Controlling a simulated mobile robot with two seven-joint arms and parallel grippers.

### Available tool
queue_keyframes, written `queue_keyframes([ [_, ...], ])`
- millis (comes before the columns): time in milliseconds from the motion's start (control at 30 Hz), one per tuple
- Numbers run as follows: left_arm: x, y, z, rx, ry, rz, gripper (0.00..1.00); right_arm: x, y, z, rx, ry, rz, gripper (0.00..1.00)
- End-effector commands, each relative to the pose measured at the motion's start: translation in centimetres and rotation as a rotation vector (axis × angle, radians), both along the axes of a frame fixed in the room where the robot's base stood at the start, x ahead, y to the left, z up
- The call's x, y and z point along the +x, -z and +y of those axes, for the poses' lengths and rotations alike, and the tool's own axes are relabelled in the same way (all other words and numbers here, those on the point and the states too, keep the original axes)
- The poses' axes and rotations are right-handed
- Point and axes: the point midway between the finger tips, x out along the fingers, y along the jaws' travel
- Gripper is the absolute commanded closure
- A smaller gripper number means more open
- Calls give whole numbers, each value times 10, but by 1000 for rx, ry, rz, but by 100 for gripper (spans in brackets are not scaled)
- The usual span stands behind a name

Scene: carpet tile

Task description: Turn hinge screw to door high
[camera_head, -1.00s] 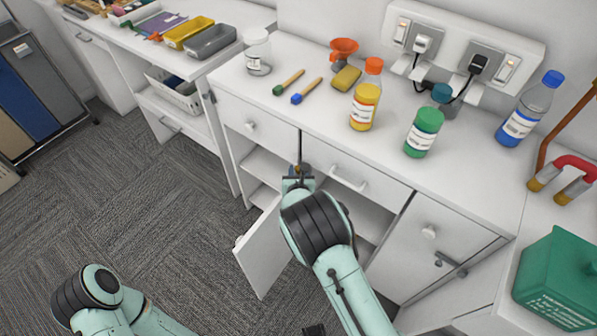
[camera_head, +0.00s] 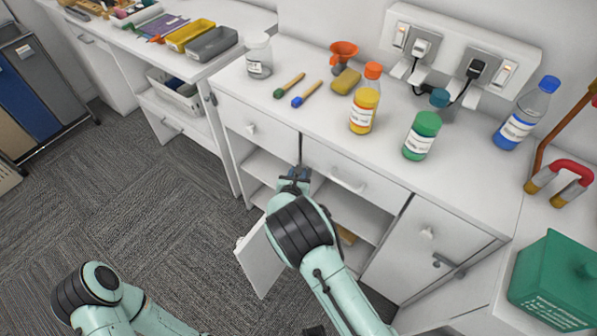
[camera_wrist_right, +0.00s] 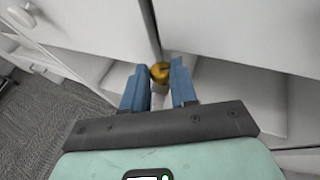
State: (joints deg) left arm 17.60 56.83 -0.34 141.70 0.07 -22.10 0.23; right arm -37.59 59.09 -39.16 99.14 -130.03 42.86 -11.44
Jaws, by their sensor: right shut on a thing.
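The hinge screw (camera_wrist_right: 160,71) shows in the right wrist view as a round brass-coloured piece. It lies between the blue fingertips of my right gripper (camera_wrist_right: 158,84), which is shut on it. In the head view my right gripper (camera_head: 295,174) is at the upright divider below the countertop, and the screw is hidden there. The white cabinet door (camera_head: 261,262) stands open below and left of my right gripper, partly covered by my arm. My left arm shows at the bottom left of the head view; its gripper is not clearly visible.
Drawers flank the divider. A closed door (camera_head: 413,245) with a latch is to the right. Open carpet (camera_head: 130,205) lies to the left.

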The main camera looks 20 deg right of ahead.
Motion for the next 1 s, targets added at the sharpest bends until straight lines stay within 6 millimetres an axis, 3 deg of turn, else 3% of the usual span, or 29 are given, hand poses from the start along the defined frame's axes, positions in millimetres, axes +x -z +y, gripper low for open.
queue_keyframes([
  [367, 24, -50, 0, 0, 0, -28, 57, 8, -6, 8, -1, 337, -3, 100],
  [700, 64, -99, 0, 0, 0, -73, 57, 16, -7, 11, 1, 652, -4, 100],
  [1000, 83, -116, 0, 0, 0, -95, 57, 17, -4, 12, 1, 818, -5, 100],
])
